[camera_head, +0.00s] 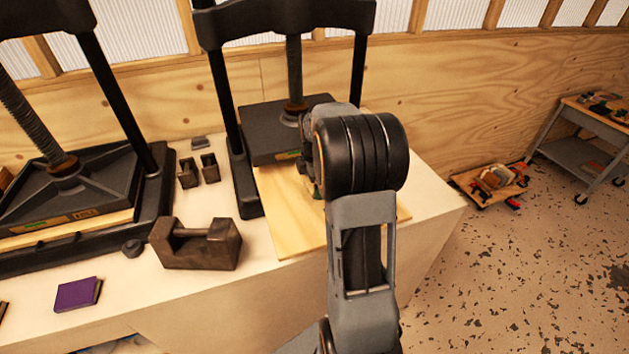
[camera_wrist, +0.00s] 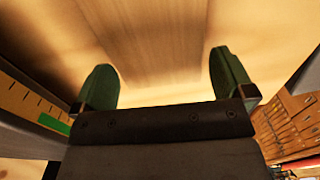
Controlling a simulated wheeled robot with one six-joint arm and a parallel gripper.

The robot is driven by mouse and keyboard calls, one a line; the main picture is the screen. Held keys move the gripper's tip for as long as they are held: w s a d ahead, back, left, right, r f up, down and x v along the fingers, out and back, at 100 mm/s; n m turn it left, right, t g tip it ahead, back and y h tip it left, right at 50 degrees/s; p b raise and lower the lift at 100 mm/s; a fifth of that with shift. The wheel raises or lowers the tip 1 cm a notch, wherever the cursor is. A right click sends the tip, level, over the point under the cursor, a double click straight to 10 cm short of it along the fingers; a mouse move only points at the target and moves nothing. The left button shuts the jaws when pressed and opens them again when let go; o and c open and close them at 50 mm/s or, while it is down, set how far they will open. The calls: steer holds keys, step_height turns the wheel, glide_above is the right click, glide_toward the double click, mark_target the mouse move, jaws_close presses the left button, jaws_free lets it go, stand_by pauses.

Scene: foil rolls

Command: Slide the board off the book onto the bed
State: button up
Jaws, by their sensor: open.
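A light plywood board (camera_head: 285,225) lies at the right-hand press, reaching from under its dark platen toward the bench's front edge. The press bed is largely hidden by the board and my arm. I cannot make out a book under the board. My gripper (camera_wrist: 163,72) is open, its two green fingers apart with nothing visible held between them. A pale wooden surface (camera_wrist: 150,35), probably the board, fills the view beyond the fingers. In the head view my wrist hides most of the gripper, which is over the board's right part. I cannot tell whether the fingers touch it.
The right press's dark platen (camera_head: 270,132) and frame post (camera_head: 226,125) stand close to my arm. A rusty metal block (camera_head: 196,245), small dark weights (camera_head: 188,172) and a purple book (camera_head: 77,295) sit left on the bench. A second press (camera_head: 75,190) stands far left. The floor at right is mostly open.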

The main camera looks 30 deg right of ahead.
steer(key=shift+c, duration=0.5)
steer(key=c, duration=0.7)
steer(key=shift+w+a, duration=0.5)
steer(key=shift+a, duration=1.3)
steer(key=shift+w+a, duration=0.55)
steer(key=shift+a, duration=1.3)
steer(key=shift+w+a, duration=0.5)
steer(key=shift+a, duration=1.3)
steer(key=o, duration=0.8)
step_height(320, 180, up, 14)
steer(key=shift+b, duration=0.35)
steer(key=shift+f, duration=0.1)
